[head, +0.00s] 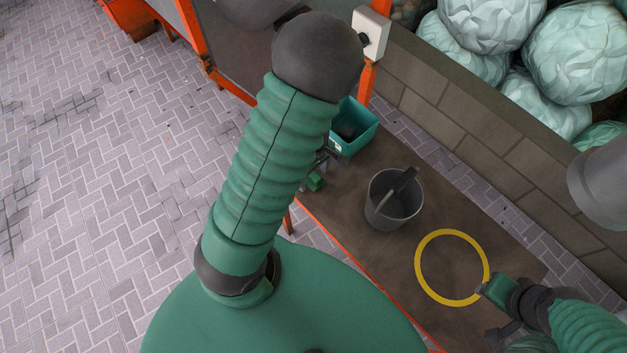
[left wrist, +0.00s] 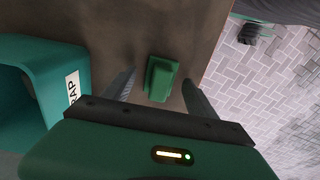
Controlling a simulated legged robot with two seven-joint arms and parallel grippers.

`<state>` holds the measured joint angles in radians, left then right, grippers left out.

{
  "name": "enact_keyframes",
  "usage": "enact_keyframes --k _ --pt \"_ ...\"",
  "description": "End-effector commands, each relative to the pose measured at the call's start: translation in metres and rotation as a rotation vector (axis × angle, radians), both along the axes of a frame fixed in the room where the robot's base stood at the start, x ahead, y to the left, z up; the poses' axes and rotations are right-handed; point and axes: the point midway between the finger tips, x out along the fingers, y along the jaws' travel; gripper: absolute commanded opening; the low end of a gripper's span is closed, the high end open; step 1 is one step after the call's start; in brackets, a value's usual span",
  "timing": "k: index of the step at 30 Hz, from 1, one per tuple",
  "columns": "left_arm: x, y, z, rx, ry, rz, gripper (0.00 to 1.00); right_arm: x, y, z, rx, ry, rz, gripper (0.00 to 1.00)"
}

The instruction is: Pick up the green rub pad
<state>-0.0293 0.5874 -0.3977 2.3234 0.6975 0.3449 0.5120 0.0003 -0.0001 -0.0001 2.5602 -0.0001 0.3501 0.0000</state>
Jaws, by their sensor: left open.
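The green rub pad (left wrist: 161,79) lies on the brown worktop, near the table edge, in the left wrist view. My left gripper (left wrist: 158,80) is open above it, with one finger on each side of the pad. I cannot tell whether the fingers touch it. In the head view a small green block, probably the pad (head: 315,182), shows at the table's left edge. My left gripper (head: 322,160) is mostly hidden there behind my large green arm. My right gripper (head: 492,290) is at the lower right, by a yellow ring; its jaws are unclear.
A teal bin (head: 354,127) stands beside the pad; its label partly reads "RAP" in the wrist view. A grey bucket (head: 394,199) with a dark tool stands mid-table. The yellow ring (head: 421,270) lies nearer. A block wall (head: 470,125) with pale bundles runs behind.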

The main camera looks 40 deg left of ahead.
Motion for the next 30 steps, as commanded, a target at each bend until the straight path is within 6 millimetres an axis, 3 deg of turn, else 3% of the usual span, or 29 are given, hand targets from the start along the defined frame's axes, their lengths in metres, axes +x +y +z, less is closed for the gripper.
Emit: enact_keyframes --k 7,22,30 --pt "-0.0001 -0.0029 -0.0012 0.003 -0.002 -0.001 0.65 0.0002 0.0002 -0.0009 0.0 0.0 0.001 0.35" --pt "-0.0001 -0.0014 -0.0019 0.002 -0.001 -0.001 0.01 0.0001 0.0001 -0.001 0.0 0.0 0.0 0.35" --pt "-0.0001 -0.0015 -0.0008 0.003 0.001 -0.001 0.0 0.0001 0.0001 0.0005 0.0 0.0 0.0 0.35"
